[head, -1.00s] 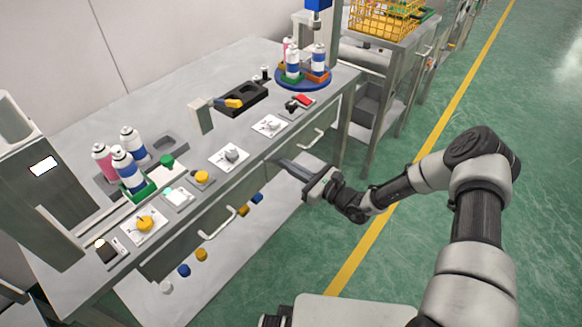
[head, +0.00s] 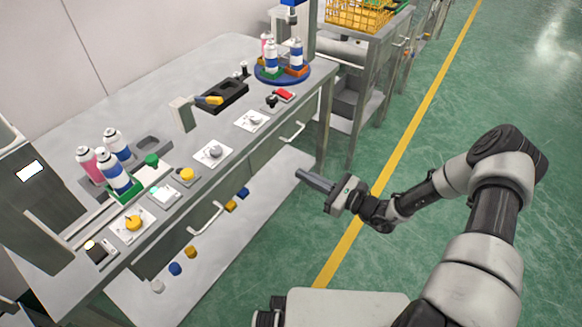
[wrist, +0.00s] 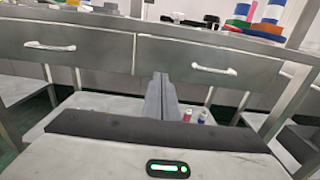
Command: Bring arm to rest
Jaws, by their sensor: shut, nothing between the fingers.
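My gripper (head: 305,178) is shut and empty, held in the air in front of the workbench (head: 225,56) near its right end. In the wrist view its closed fingers (wrist: 160,92) stand upright before the bench's two drawers (wrist: 205,68). My arm is bent, with its elbow at the right of the head view. The gripper is apart from the bench and touches nothing that I can see.
Spray cans (head: 117,175) stand at the bench's left, and more stand on a blue turntable (head: 282,72). Coloured knobs line the front edge. A yellow basket (head: 358,14) sits on the table behind. The green floor beside the yellow line (head: 425,105) is clear.

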